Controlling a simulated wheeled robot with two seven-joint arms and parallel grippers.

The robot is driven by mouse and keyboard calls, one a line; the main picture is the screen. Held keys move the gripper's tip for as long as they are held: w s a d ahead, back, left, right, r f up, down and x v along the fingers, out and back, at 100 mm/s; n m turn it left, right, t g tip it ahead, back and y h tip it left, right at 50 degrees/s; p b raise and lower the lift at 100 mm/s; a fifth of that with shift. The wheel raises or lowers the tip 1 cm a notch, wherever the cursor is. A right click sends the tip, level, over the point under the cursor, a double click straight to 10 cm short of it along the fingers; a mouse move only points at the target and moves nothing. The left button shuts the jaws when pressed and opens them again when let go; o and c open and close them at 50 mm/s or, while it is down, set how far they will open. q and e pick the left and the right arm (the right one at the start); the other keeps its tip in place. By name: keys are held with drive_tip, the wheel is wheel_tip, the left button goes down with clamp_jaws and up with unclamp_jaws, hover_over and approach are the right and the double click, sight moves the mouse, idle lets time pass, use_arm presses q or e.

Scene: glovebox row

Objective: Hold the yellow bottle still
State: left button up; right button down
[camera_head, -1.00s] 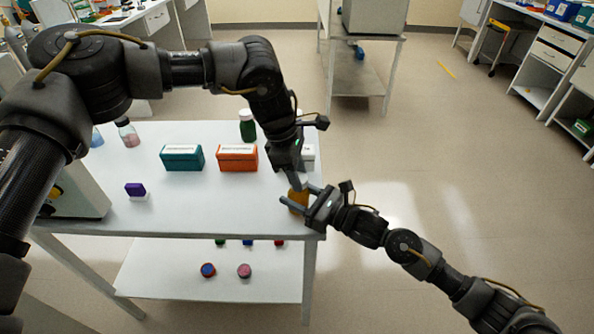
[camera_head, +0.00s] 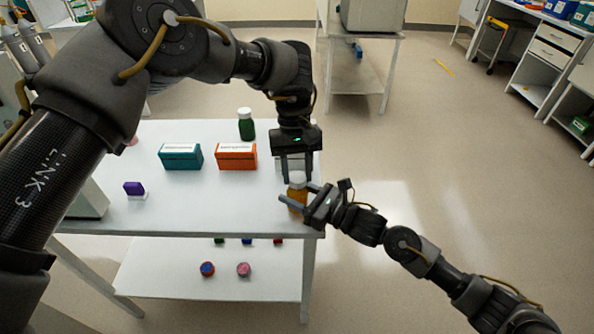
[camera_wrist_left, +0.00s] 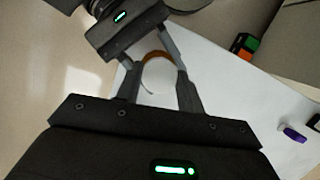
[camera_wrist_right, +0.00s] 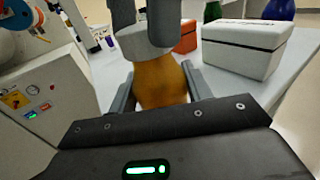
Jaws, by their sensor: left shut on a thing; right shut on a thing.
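The yellow bottle (camera_head: 297,199), amber with a white cap, stands upright near the right edge of the white table (camera_head: 230,208). My right gripper (camera_head: 299,195) is shut around its body from the right, also seen in the right wrist view, where the amber body (camera_wrist_right: 160,84) fills the space between the fingers. My left gripper (camera_head: 296,174) points down from above and is shut on the white cap (camera_wrist_left: 157,76). In the right wrist view its fingers (camera_wrist_right: 143,22) sit on either side of the cap (camera_wrist_right: 146,44).
Teal (camera_head: 181,157) and orange (camera_head: 237,157) boxes, a green bottle (camera_head: 246,125) and a purple-topped item (camera_head: 134,188) stand on the table. A white box (camera_wrist_right: 243,48) stands close beyond the bottle. Several small items lie on the lower shelf (camera_head: 180,275). The table's front middle is clear.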

use_arm(q)
drive_tip(key=o, duration=0.9)
drive_tip(key=shift+r, duration=2.25)
drive_tip(key=shift+c, duration=0.2)
